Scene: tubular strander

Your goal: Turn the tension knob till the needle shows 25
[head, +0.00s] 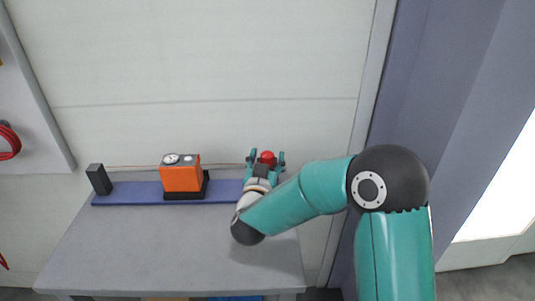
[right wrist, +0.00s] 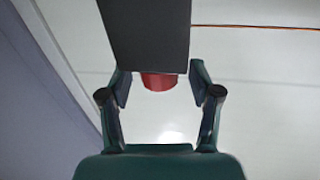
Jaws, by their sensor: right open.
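The red knob (head: 267,156) shows at the right end of the blue rail, and in the right wrist view it (right wrist: 159,82) sticks out from under a dark grey block (right wrist: 150,35). My right gripper (head: 267,158) is open, with one finger on either side of the knob; the right wrist view shows gaps between the knob and both fingers. A round white gauge (head: 171,158) sits on top of an orange box (head: 180,178); its needle is too small to read. My left gripper is not in view.
The blue rail (head: 135,190) lies along the back of a grey table (head: 165,245). A black block (head: 98,179) stands at its left end, and a thin wire (head: 130,167) runs along the rail. The table's front is clear. A pale wall rises behind.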

